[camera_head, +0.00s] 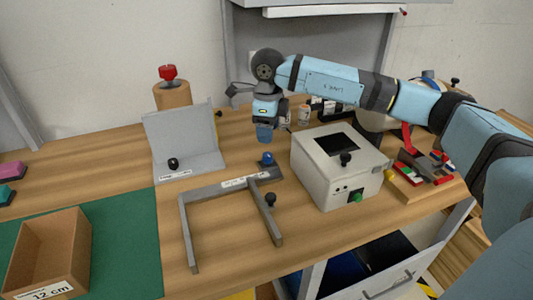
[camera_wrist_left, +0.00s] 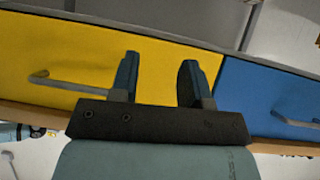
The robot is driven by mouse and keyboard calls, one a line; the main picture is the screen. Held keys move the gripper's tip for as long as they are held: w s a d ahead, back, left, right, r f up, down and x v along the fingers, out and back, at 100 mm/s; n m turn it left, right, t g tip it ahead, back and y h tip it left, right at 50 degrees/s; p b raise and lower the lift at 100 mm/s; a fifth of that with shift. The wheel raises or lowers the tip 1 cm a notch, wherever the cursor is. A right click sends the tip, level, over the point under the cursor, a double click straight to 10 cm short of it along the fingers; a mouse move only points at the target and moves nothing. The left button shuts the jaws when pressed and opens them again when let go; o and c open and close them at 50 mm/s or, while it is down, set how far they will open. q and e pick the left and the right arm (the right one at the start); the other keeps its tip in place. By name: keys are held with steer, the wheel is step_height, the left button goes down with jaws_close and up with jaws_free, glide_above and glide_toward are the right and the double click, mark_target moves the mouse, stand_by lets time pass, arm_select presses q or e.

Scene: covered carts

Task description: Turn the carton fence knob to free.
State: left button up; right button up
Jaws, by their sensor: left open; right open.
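A grey three-sided fence frame (camera_head: 187,228) lies on the table, open toward the front. It carries a white label too small to read. A blue knob (camera_head: 267,158) sits at its back right corner and a black knob (camera_head: 270,199) on its right arm. I cannot tell from the label which is the carton fence knob. My right gripper (camera_head: 264,136) points down above and behind the blue knob, apart from it, open and with nothing visible in it. My left gripper (camera_wrist_left: 160,80) is open and empty in the left wrist view; it is outside the head view.
A grey angled plate (camera_head: 185,135) with a black knob stands behind the frame. A white box (camera_head: 330,180) with knobs stands to its right. An open carton (camera_head: 50,250) sits on the green mat at left. Yellow (camera_wrist_left: 60,60) and blue (camera_wrist_left: 265,95) drawer fronts face my left gripper.

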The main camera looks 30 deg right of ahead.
mark_target(267, 154)
step_height(267, 154, down, 8)
steer(key=shift+c, duration=0.4)
steer(key=c, duration=0.8)
steer(key=shift+c, duration=0.2)
